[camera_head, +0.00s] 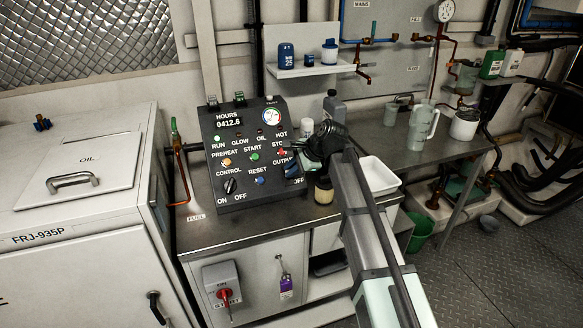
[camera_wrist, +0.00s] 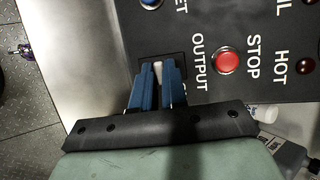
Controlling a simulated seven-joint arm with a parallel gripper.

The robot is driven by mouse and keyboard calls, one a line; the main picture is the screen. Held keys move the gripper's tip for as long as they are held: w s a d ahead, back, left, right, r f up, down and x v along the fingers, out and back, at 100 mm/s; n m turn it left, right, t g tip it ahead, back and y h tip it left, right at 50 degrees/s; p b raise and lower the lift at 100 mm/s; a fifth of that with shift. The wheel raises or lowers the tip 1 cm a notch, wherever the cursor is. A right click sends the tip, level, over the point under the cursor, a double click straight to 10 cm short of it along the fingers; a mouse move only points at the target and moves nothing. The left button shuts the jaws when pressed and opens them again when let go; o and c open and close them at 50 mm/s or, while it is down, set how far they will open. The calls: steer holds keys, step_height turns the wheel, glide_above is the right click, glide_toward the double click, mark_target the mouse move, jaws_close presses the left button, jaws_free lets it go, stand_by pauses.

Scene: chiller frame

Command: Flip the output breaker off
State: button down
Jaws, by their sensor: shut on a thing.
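The black control panel (camera_head: 240,190) stands on the metal bench, with a sloped face of lamps, buttons and a dial. The output breaker (camera_wrist: 158,68) is at its lower right, by the OUTPUT label. My gripper (camera_head: 294,168) reaches the panel from the right and covers most of the breaker in the head view. In the wrist view my gripper's blue fingers (camera_wrist: 158,74) are shut on the breaker's lever, of which a pale sliver shows between them. The lever's on or off position cannot be told. An OFF label (camera_head: 300,181) shows just below the gripper.
The red STOP button (camera_wrist: 228,61) is close beside the breaker. The blue RESET button (camera_head: 260,181) and black control knob (camera_head: 230,185) are to its left. Bottles (camera_head: 335,108) and a white tray (camera_head: 379,177) stand to the right of the panel.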

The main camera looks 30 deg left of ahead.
mark_target(284, 177)
steer(key=t+y, duration=0.1)
steer(key=s+d+f+n+t+y, duration=0.1)
steer(key=y, duration=0.1)
steer(key=shift+s+d+f+t, duration=0.2)
steer(key=shift+f+t, duration=0.1)
steer(key=shift+s+d+f+n+t+y, duration=0.1)
steer(key=shift+f+n+t+y, duration=0.35)
steer(key=shift+t+y, duration=0.55)
steer(key=shift+f+y, duration=0.1)
steer(key=shift+y, duration=0.3)
steer(key=c, duration=1.2)
jaws_free()
steer(key=shift+o, duration=0.2)
steer(key=v, duration=1.3)
steer(key=shift+d+r, duration=0.2)
steer(key=shift+d, duration=0.15)
steer(key=shift+n, duration=0.25)
